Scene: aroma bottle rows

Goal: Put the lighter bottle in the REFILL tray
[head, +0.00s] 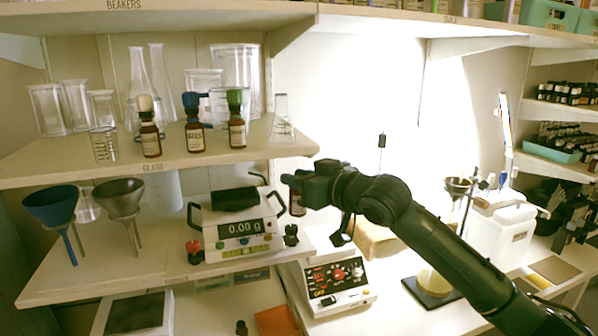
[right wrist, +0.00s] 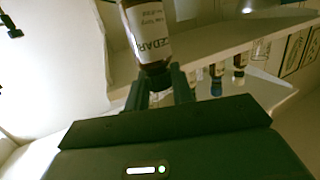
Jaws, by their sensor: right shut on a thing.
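My right gripper (head: 297,185) is shut on a small brown bottle (head: 298,204), just right of the balance. In the right wrist view the held bottle (right wrist: 150,32) has a white label reading CEDAR, and the fingers (right wrist: 160,88) grip its dark cap end. The balance (head: 232,230) stands on the lower shelf with a bare black pan and reads 0.00 g. Three brown bottles stand on the glass shelf: one cream-capped (head: 149,135), one blue-capped (head: 194,132), one green-capped (head: 236,130). No tray with a readable REFILL label shows. My left gripper is out of view.
Glass beakers (head: 47,110) and flasks crowd the upper shelf. Blue (head: 52,205) and grey (head: 120,198) funnels stand left of the balance. An orange tray (head: 277,321) lies at the bottom.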

